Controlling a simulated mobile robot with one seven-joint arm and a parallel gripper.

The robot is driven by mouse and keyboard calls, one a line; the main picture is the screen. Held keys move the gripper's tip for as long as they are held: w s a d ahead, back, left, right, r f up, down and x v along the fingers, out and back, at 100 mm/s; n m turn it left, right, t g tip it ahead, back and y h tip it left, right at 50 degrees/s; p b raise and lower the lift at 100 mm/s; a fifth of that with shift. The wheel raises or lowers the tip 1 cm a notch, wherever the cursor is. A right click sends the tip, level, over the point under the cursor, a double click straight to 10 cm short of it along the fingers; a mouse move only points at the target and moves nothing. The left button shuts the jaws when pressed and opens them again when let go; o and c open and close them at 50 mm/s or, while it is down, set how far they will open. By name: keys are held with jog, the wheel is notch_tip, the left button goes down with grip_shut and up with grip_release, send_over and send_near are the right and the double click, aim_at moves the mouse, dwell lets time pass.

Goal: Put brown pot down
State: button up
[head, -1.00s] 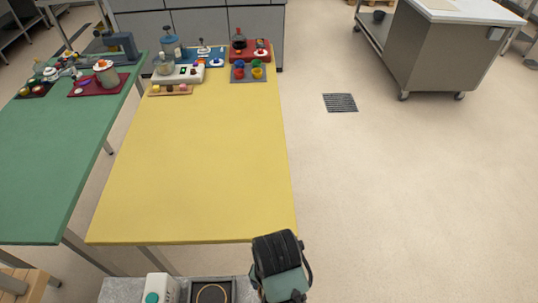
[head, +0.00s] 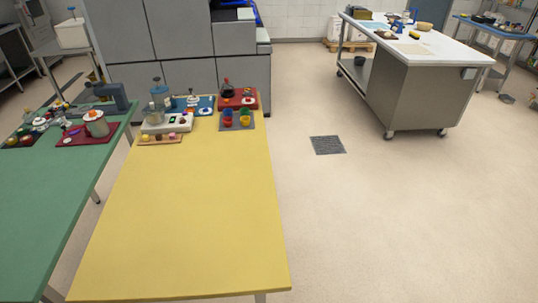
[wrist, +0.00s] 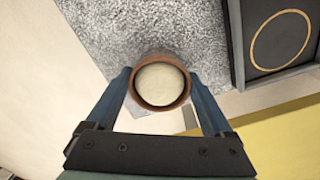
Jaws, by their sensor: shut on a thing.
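In the wrist view, a brown pot (wrist: 160,86) with a pale, cream-coloured inside is seen from above. My gripper (wrist: 160,76) is shut on it, with one blue finger on each side. A grey speckled surface (wrist: 130,30) lies below and beyond the pot; I cannot tell whether the pot touches it. The pot's underside is hidden. The head view shows neither the pot nor my gripper.
A dark panel with a gold ring (wrist: 280,38) lies right of the pot. The yellow table (head: 190,220) is mostly bare, with small items at its far end. A green table (head: 45,200) stands left. Open floor lies right, with a steel cart (head: 425,90) beyond.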

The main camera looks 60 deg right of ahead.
jog(key=o, duration=1.3)
jog(key=shift+f, duration=0.1)
